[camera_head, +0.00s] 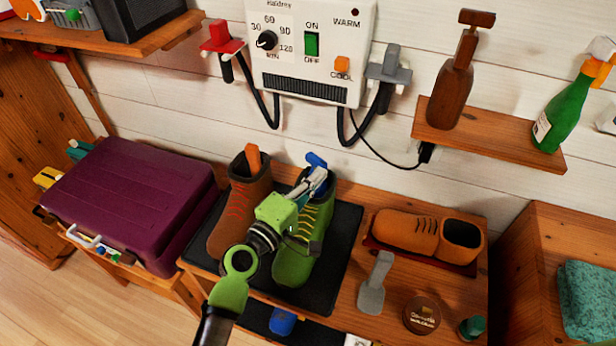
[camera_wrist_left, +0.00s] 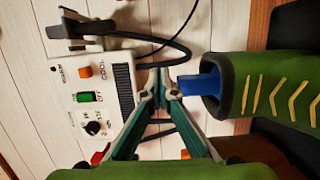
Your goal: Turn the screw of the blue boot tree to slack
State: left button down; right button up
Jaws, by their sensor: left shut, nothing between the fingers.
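The blue boot tree (camera_head: 316,160) stands in the opening of the green boot (camera_head: 294,262), its blue end sticking out at the top. It also shows in the left wrist view (camera_wrist_left: 205,85), coming out of the boot's dark collar. My left gripper (camera_head: 320,178) is over the green boot, its fingers shut and empty, with the tips (camera_wrist_left: 164,88) right beside the blue end. I cannot tell whether they touch it. The screw itself is not clearly distinguishable. My right gripper is not in view.
A brown boot with an orange tree (camera_head: 252,158) stands close left on the black mat (camera_head: 340,262). The dryer panel (camera_head: 312,50) hangs on the wall behind with hoses.

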pick_arm(q)
jog(key=shift+w+d, duration=0.15)
jog(key=shift+d, duration=0.7)
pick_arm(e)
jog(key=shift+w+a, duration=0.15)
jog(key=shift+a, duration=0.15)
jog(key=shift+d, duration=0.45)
